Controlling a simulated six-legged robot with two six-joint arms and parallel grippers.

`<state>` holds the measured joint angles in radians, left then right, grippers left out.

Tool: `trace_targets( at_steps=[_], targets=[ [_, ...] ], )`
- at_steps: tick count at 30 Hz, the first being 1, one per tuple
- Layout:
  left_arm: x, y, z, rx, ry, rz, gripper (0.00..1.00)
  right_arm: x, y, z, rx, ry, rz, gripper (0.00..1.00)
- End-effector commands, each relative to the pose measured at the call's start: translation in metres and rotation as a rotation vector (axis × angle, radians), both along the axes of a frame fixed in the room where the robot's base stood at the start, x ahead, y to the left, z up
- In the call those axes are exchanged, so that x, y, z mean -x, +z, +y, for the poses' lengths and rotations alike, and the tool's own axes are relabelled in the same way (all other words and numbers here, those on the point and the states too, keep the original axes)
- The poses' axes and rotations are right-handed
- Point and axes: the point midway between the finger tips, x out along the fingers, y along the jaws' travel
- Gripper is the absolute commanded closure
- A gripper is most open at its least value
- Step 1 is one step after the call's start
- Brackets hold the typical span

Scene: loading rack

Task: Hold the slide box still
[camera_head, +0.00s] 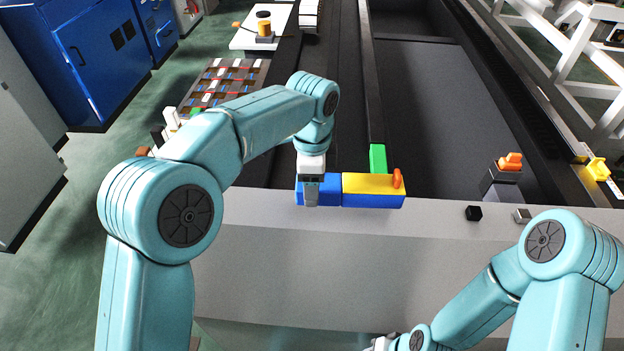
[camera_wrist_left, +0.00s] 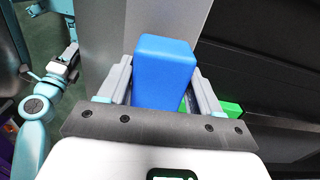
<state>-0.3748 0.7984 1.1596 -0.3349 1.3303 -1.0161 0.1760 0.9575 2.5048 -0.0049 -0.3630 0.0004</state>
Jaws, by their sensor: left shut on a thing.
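The slide box (camera_head: 373,192) sits on the light ledge in the head view. Its right part is blue with a yellow top and an upright orange knob (camera_head: 397,179); its left part (camera_head: 329,190) is plain blue. My left gripper (camera_head: 311,193) comes down from above and is shut on the plain blue end. In the left wrist view the blue end (camera_wrist_left: 164,72) sits between the two fingers; the yellow top is not visible there. My right gripper (camera_wrist_left: 68,62) shows small at the left of the wrist view, away from the box; its jaws are unclear.
A green block (camera_head: 377,158) stands just behind the box. A black cube (camera_head: 473,213) and a small grey piece (camera_head: 522,215) lie to the right on the ledge. An orange piece (camera_head: 510,161) tops a grey stand. The ledge front (camera_head: 300,260) is bare.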

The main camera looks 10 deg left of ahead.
Motion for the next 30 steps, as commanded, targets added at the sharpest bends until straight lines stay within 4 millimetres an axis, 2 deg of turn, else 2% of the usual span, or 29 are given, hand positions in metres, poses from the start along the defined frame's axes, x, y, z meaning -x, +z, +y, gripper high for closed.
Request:
trace_targets(
  at_steps=[30],
  targets=[
    [0.0,-0.042,0.0,0.001,0.001,-0.001,0.75,0.0,-0.026,0.0,0.0,0.0,0.0,0.57]
  ],
)
